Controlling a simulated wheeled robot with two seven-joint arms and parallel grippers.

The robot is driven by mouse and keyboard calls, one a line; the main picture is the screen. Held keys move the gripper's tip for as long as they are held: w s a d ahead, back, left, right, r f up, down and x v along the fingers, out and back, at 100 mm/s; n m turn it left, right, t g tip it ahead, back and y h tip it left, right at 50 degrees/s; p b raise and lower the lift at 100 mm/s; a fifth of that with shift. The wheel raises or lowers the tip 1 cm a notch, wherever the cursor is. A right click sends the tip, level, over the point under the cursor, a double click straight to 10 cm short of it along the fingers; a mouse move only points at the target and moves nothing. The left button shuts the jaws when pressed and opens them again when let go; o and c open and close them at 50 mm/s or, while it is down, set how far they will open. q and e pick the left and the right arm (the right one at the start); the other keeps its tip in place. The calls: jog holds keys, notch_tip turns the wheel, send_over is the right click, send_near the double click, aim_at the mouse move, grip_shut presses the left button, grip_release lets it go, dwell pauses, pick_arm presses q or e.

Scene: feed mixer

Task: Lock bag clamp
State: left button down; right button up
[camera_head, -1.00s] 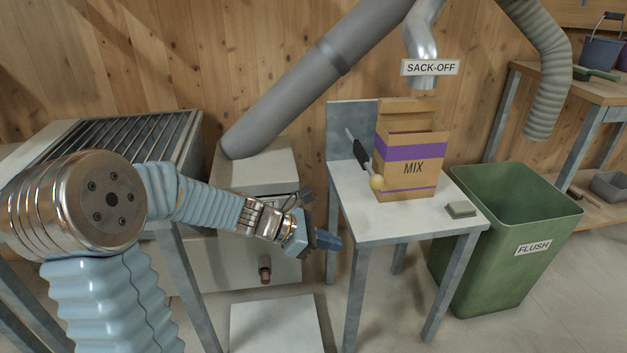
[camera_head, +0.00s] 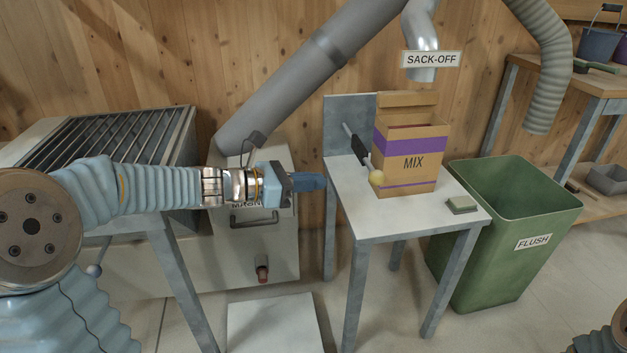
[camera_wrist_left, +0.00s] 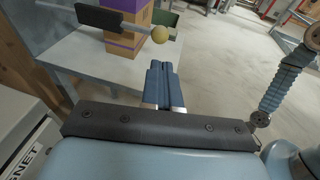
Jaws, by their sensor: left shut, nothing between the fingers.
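The bag clamp appears to be the dark bar (camera_head: 359,148) with a pale yellow ball knob (camera_head: 376,178) on a metal lever, at the left side of the MIX bag (camera_head: 412,161) on the small table. The bar (camera_wrist_left: 100,17) and knob (camera_wrist_left: 160,34) also show in the left wrist view, ahead of my gripper. My left gripper (camera_head: 312,182) is shut and empty, left of the table and apart from the knob. In the left wrist view its blue fingers (camera_wrist_left: 160,75) are together. My right gripper is not in view; part of my right arm shows at the lower right.
The table (camera_head: 400,215) also holds a small block (camera_head: 461,204). A green FLUSH bin (camera_head: 520,205) stands to its right. A SACK-OFF spout (camera_head: 424,65) hangs above the bag. The magnet cabinet (camera_head: 255,240) stands behind my left gripper.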

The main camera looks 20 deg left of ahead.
aim_at(376, 176)
pick_arm(q)
jog(key=x, duration=1.1)
jog(key=x, duration=0.1)
jog(key=b+x, duration=0.1)
jog(key=x, duration=0.1)
jog(key=shift+d+r, duration=0.15)
jog(key=shift+d, duration=0.35)
jog(key=shift+d+r, duration=0.15)
jog(key=shift+r, duration=0.05)
